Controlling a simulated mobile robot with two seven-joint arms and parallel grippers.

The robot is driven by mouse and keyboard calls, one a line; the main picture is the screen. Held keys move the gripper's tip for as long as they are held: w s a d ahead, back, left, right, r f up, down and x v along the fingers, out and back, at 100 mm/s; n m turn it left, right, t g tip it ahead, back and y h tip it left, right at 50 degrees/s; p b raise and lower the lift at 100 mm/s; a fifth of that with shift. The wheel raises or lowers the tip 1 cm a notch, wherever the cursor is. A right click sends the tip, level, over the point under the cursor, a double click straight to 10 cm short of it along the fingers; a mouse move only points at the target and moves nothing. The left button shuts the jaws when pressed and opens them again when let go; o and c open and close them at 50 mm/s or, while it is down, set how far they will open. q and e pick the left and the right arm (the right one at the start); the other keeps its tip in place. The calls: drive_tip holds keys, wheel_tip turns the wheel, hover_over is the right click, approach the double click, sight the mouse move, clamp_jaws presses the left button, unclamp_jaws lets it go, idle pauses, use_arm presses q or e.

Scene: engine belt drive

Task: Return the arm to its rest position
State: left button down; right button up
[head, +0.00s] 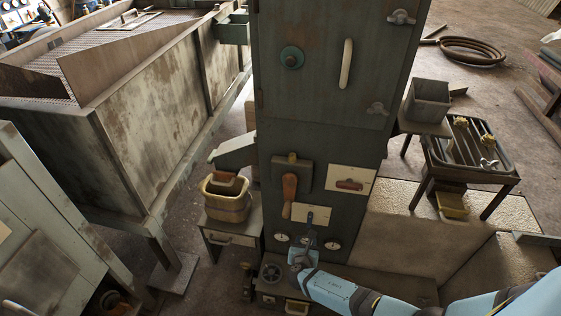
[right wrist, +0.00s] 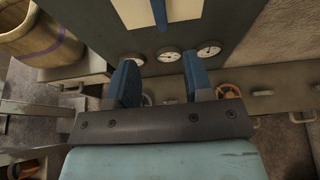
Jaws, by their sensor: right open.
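My right arm (head: 345,293), pale blue, comes in from the lower right in the head view. Its gripper (head: 301,254) is at the lower front of the tall dark green cabinet (head: 325,90), near a row of round gauges. In the right wrist view, the two blue fingers of the gripper (right wrist: 160,82) stand apart with nothing between them. The white-faced gauges (right wrist: 168,56) lie beyond the fingertips. A blue lever (right wrist: 158,14) on a cream plate is just above them. Whether the fingers touch the cabinet is unclear. My left gripper is not in view.
A wooden bucket (head: 227,203) stands on a small table left of the cabinet. An orange handle (head: 289,190) and a red switch (head: 349,185) sit above the gripper. A large metal tank (head: 165,115) is at left. A low ledge (head: 390,284) runs below the cabinet.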

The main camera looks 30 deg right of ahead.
drive_tip(key=s+a+r+m+g+y, duration=0.3)
drive_tip(key=s+r+m+g+y, duration=0.1)
drive_tip(key=s+r+m, duration=0.95)
drive_tip(key=s+a+r+m+g+y, duration=0.3)
drive_tip(key=s+a+r+m+y, duration=0.15)
drive_tip(key=s+r+m, duration=0.95)
drive_tip(key=w+a+f+n+t+y+p, duration=0.2)
drive_tip(key=w+a+f+t+y+p, duration=0.1)
drive_tip(key=f+t, duration=0.4)
drive_tip(key=shift+w+a+f+p, duration=0.3)
drive_tip(key=shift+w+a+p, duration=0.3)
drive_tip(key=shift+w+a, duration=0.65)
drive_tip(key=shift+s+a, duration=0.1)
